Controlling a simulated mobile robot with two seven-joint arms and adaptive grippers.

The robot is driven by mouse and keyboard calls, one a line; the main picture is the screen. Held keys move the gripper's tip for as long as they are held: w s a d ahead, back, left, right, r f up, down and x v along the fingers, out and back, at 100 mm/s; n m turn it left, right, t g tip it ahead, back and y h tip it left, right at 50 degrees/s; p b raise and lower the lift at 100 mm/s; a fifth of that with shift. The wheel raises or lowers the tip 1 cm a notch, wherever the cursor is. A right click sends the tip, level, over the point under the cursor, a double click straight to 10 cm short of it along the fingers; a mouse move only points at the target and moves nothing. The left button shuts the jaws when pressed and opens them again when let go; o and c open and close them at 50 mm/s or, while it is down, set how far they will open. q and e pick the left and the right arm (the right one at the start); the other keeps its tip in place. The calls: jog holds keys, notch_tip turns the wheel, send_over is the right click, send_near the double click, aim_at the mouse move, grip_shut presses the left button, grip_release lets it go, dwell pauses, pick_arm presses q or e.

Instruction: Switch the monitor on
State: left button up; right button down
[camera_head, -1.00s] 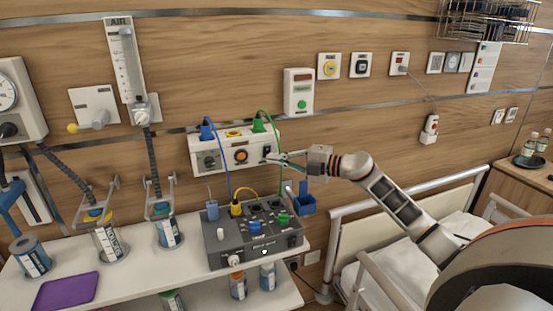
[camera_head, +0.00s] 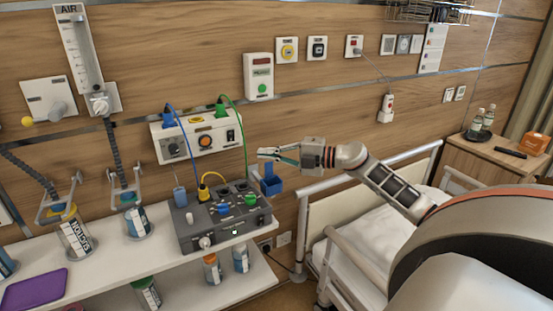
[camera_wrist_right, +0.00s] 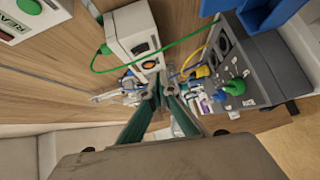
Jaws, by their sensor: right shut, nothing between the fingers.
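No thing with a plain monitor screen shows. A white wall box (camera_head: 187,146) carries blue and green plugs, an orange round button (camera_head: 205,141) and a small black switch (camera_head: 231,135) at its right end; the switch's position is too small to tell. The box also shows in the right wrist view (camera_wrist_right: 132,28). My left gripper is out of view.
Green and blue cables hang from the wall box; the green one (camera_head: 245,140) passes close to my right fingertips. A blue holder (camera_head: 271,181) sits just below my gripper. A white unit with a green button (camera_head: 258,75) is above. A bed (camera_head: 345,262) is at right.

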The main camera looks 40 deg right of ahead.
jog(key=v, duration=0.3)
jog(key=shift+s+a+f, duration=0.1)
jog(key=shift+f, duration=0.1)
dwell(0.6)
